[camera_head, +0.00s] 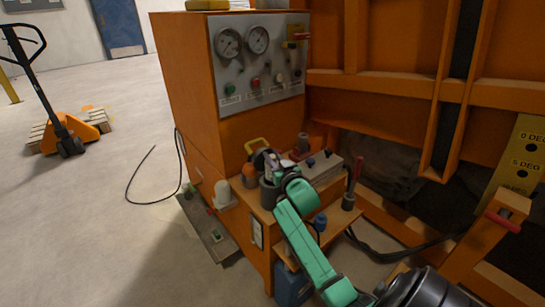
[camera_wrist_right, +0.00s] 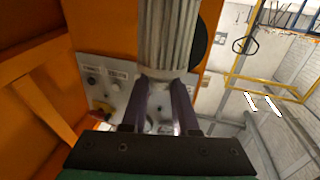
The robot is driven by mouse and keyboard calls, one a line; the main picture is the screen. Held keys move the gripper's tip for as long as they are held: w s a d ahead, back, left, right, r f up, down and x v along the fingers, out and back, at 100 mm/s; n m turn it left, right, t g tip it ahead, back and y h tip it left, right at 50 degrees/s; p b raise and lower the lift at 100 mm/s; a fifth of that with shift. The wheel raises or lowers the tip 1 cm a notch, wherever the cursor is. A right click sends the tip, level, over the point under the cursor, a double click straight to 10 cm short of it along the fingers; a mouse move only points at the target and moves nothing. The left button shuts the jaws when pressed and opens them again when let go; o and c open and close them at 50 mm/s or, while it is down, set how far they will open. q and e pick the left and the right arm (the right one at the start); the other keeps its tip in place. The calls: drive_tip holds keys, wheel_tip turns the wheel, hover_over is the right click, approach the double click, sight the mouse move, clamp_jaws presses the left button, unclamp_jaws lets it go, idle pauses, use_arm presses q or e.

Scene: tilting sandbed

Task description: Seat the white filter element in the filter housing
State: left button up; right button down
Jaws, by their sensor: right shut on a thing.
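My right gripper (camera_wrist_right: 165,88) is shut on the white filter element (camera_wrist_right: 168,35), a pleated pale cylinder held between its two dark fingers in the right wrist view. In the head view my right gripper (camera_head: 271,165) is at the end of the green arm, over the orange shelf; the element is mostly hidden there by the gripper and wrist. A dark grey cup (camera_head: 268,193), which looks like the filter housing, stands on the shelf just below the gripper. I cannot tell whether the element touches or enters it. My left gripper is not in view.
The orange cabinet with a gauge panel (camera_head: 285,88) rises behind the shelf. An orange-brown item (camera_head: 249,176), a grey block (camera_head: 320,168) and a red-topped post (camera_head: 352,180) crowd the shelf. A white dome (camera_head: 222,193) stands at lower left.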

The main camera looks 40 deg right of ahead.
drive_tip(key=shift+r, duration=0.1)
idle(0.3)
drive_tip(key=shift+f+b, duration=0.6)
drive_tip(key=shift+f, duration=0.5)
drive_tip(key=shift+f+b, duration=2.1)
drive_tip(key=shift+f, duration=0.9)
drive_tip(key=c, duration=0.6)
unclamp_jaws()
